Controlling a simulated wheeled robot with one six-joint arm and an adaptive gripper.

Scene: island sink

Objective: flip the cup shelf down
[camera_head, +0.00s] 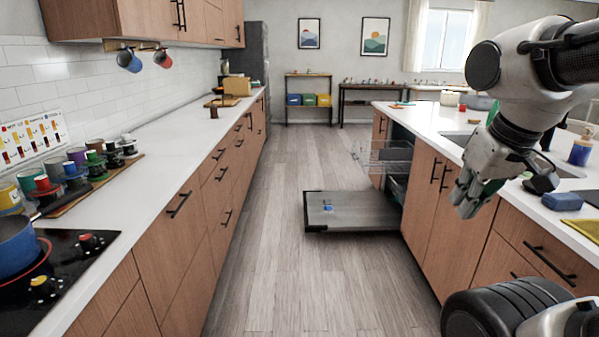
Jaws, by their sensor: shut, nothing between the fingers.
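A wire rack (385,155) is pulled part way out above the door. The cup shelf is too small to make out for certain in the rack, and I cannot tell its position. A small blue item (328,208) lies on the open door. My gripper (467,207) points downward in front of the island cabinets, to the right of and nearer than the dishwasher. It is shut and empty, apart from the rack.
The island counter (420,117) holds a sink, a soap bottle (581,148) and a blue sponge (562,201). The left counter (160,160) carries several cups and a stove with a blue pot (15,246). The wooden floor (270,240) between the counters is clear, except under the lowered door.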

